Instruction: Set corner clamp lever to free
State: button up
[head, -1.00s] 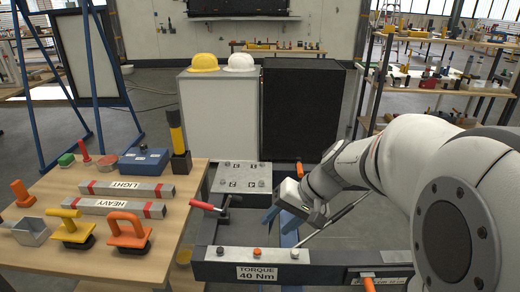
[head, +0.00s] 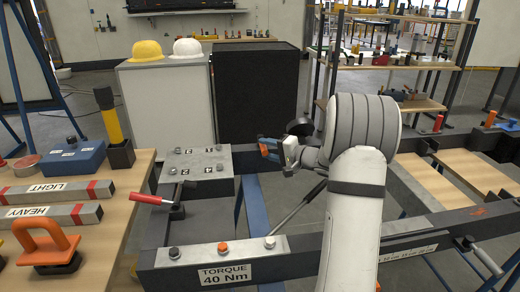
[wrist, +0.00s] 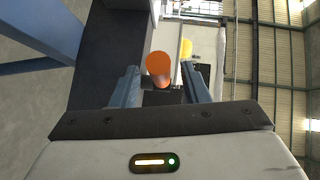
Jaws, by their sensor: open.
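My gripper (head: 270,148) is open at the back of the dark frame, near the rear bolted plate. In the wrist view its two blue-grey fingers (wrist: 159,72) stand on either side of an orange, round-ended lever handle (wrist: 159,65). A gap shows beside the handle, and contact cannot be told. In the head view a bit of orange from the lever (head: 264,150) shows at the fingers; the rest is hidden. Its pivot and setting cannot be made out.
A red-handled clamp (head: 152,199) sits on the frame's left side. The front beam carries a plate labelled TORQUE 40 Nm (head: 222,248) with bolts. A wooden table (head: 110,215) with bars and tools stands left. A black cabinet (head: 256,92) stands behind the gripper.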

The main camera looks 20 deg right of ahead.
jog(key=x, duration=0.3)
jog(key=shift+w+a, duration=0.2)
grip_shut()
dwell(0.3)
